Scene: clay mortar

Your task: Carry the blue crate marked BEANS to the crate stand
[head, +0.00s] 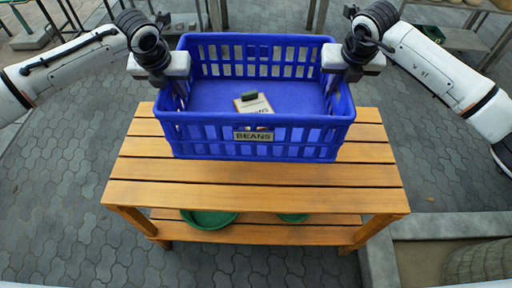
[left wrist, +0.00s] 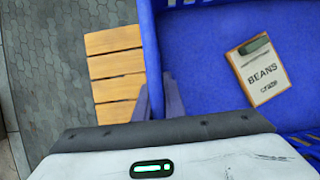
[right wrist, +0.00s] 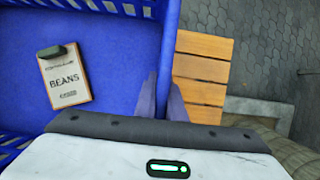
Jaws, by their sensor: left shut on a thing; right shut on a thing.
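The blue crate (head: 190,134) marked BEANS sits over a slatted wooden table (head: 270,195); I cannot tell whether it touches the slats. A clipboard card reading BEANS (head: 254,103) lies inside on its floor, and shows in the left wrist view (left wrist: 262,72) and the right wrist view (right wrist: 65,78). My left gripper (head: 172,88) is shut on the crate's left wall. My right gripper (head: 346,86) is shut on its right wall. The fingers straddle the walls in both wrist views. I cannot tell which thing is the crate stand.
Green round trays (head: 208,219) lie on the table's lower shelf. A raised stone edge (head: 450,224) with a woven-looking round thing (head: 480,262) is at the lower right. Other racks stand at the back. Grey paving (head: 60,200) is clear on the left.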

